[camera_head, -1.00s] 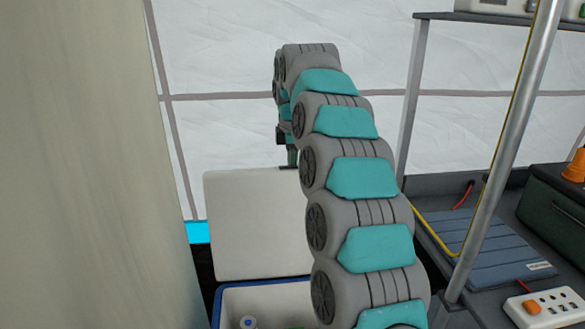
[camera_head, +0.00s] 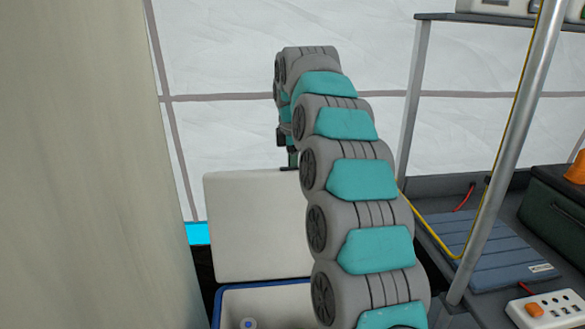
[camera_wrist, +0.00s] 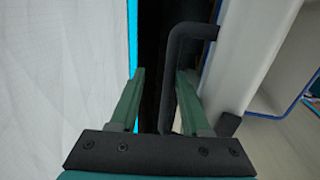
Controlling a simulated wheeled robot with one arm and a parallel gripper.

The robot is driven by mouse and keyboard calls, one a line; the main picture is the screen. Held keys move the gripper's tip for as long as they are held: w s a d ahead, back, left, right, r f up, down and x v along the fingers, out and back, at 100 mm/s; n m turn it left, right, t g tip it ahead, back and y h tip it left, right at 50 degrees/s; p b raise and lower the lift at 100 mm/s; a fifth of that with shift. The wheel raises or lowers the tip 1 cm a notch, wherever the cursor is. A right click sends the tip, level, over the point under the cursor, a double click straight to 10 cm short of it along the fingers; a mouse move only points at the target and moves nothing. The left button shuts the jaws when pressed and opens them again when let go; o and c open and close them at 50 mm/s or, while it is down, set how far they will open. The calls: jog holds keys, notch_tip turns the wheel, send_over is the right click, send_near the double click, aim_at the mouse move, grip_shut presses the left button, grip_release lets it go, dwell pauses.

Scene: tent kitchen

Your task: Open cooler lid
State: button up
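The cooler lid (camera_head: 250,225) is a white panel standing raised and nearly upright behind the cooler box. The cooler box (camera_head: 219,300) is white with a blue rim and stands open at the bottom of the head view. In the wrist view the lid's pale edge (camera_wrist: 240,50) is right of my gripper, with a black bent handle (camera_wrist: 178,70) on it. My gripper (camera_wrist: 160,75) has its two green fingers apart. The handle lies between them, close to the right finger; I cannot tell if they touch. In the head view my arm hides part of the lid and cooler.
A small bluish-white round item (camera_head: 248,323) is inside the cooler. A metal pole (camera_head: 507,150) stands at the right, before a dark counter with a blue-grey mat (camera_head: 490,255) and a power strip (camera_head: 550,306). A large pale surface (camera_head: 90,165) fills the left.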

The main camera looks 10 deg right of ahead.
jog(key=shift+f, duration=0.5)
jog(key=shift+w+v, duration=0.45)
jog(key=shift+v, duration=1.75)
jog(key=s+r+b, duration=0.1)
jog(key=s+b, duration=0.1)
jog(key=s, duration=1.4)
jog(key=shift+d+r+b, duration=0.3)
jog(key=shift+d+r, duration=0.05)
jog(key=shift+d, duration=0.05)
jog(key=w+r+p, duration=0.2)
jog(key=w+r, duration=0.3)
jog(key=w, duration=0.2)
jog(key=shift+w+d+p, duration=0.15)
jog(key=shift+w+p, duration=0.05)
jog(key=shift+p, duration=0.2)
jog(key=shift+r, duration=0.1)
